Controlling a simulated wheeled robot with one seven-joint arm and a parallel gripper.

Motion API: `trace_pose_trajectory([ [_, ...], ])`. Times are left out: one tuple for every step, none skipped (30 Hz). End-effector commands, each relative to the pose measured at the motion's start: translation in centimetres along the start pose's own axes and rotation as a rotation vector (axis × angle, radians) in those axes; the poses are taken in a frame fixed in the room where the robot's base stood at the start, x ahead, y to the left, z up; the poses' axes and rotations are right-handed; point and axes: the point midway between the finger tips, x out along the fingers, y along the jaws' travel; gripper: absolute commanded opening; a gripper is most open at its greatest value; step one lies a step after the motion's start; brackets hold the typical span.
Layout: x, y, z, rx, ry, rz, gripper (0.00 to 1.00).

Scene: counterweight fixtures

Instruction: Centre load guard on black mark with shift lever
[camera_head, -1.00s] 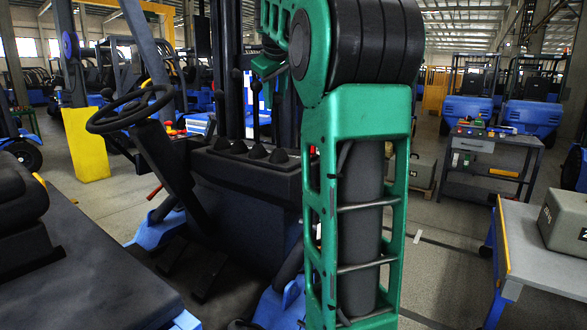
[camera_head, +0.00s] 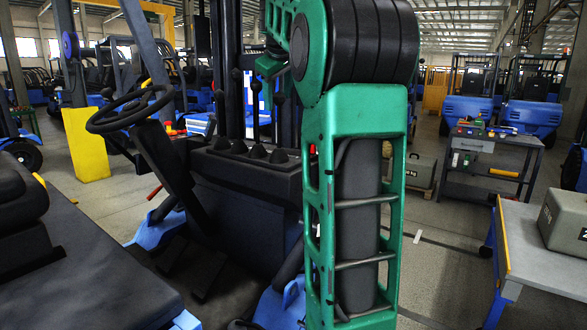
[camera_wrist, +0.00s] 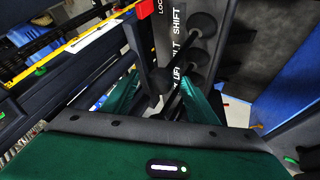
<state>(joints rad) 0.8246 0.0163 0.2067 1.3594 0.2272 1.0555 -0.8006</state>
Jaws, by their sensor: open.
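In the wrist view the fingers of my gripper (camera_wrist: 163,98) are apart, with a black lever knob (camera_wrist: 160,81) seen between them. I cannot tell whether they touch it or which lever it belongs to. In the head view several black-knobbed levers (camera_head: 256,87) rise from the console (camera_head: 250,172) right of the steering wheel. I cannot make out the load guard or the black mark.
The steering wheel (camera_head: 130,110) and seat (camera_head: 60,250) are at the left. A workbench (camera_head: 555,245) with a grey case (camera_head: 568,220) stands at the right. A tool cart (camera_head: 490,150) is behind it. A yellow post (camera_head: 86,145) stands at the left.

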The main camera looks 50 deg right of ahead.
Motion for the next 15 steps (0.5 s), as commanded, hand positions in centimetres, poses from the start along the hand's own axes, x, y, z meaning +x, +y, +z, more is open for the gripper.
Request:
trace_pose_trajectory([
  [0.0,0.0,0.0,0.000,0.000,0.000,0.53],
  [-0.1,0.0,0.0,0.000,0.000,0.000,0.53],
  [-0.3,0.0,0.0,0.000,0.001,0.001,0.53],
  [-0.5,0.0,0.0,0.000,0.001,0.001,0.53],
  [-0.8,0.0,-0.1,0.000,0.001,0.002,0.53],
  [-1.3,0.0,-0.1,0.000,0.001,0.001,0.53],
  [-1.7,0.0,-0.1,0.000,0.001,0.001,0.53],
  [-2.0,-0.1,-0.1,-0.001,0.002,0.001,0.53],
  [-2.6,0.0,-0.1,-0.001,0.002,0.001,0.53],
  [-3.0,0.0,-0.1,-0.001,0.002,0.001,0.53],
  [-3.4,0.0,-0.1,-0.001,0.002,0.001,0.53],
  [-3.9,0.0,-0.1,0.000,0.002,0.002,0.53],
  [-4.3,0.0,-0.1,0.000,0.002,0.002,0.53],
  [-4.7,0.0,-0.1,0.000,0.001,0.001,0.53],
  [-5.2,0.0,-0.1,0.000,0.002,0.001,0.53],
])
